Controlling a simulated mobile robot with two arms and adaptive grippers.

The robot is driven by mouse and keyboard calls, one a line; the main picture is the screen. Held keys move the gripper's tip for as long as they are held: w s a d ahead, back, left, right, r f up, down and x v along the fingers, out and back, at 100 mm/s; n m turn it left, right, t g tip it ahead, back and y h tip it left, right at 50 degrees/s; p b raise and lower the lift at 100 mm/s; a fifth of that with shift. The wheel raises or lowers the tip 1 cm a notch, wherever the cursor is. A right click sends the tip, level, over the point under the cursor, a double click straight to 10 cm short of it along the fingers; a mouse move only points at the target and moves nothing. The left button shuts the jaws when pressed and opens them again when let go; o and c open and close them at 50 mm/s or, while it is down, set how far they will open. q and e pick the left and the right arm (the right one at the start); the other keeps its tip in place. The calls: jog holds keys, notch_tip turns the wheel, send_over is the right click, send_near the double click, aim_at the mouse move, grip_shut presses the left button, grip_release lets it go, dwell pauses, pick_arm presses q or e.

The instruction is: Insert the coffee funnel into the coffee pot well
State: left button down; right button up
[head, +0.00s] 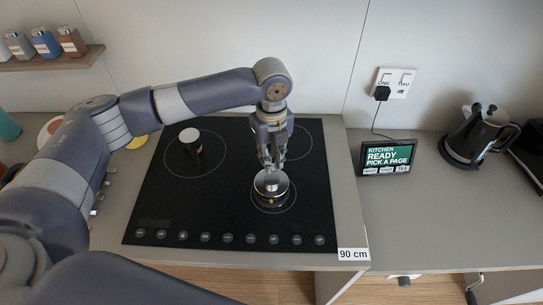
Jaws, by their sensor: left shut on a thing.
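My left gripper (272,163) reaches down over the front right burner of the black hob. Its fingers are shut on a small metal piece, which looks like the coffee funnel (271,180). The coffee pot base (270,193), silver and round, stands upright on that burner directly below the fingertips. The funnel is at the pot's mouth. The fingers and the small size hide how far it sits inside the well and whether it touches the rim. My right gripper is not in view.
A dark cylinder with a pale top (190,140) stands on the rear left burner. A tablet (387,158) and a black kettle (478,136) stand on the counter to the right. The hob (190,207) is clear left of the pot.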

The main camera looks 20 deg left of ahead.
pick_arm(q)
jog(key=shift+r+p, duration=0.1)
jog(key=shift+p, duration=0.25)
jog(key=shift+f, duration=0.65)
jog(key=shift+f+b, duration=0.4)
jog(key=shift+f, duration=1.2)
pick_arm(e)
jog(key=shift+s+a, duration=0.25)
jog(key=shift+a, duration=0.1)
pick_arm(q)
jog(key=shift+p, duration=0.45)
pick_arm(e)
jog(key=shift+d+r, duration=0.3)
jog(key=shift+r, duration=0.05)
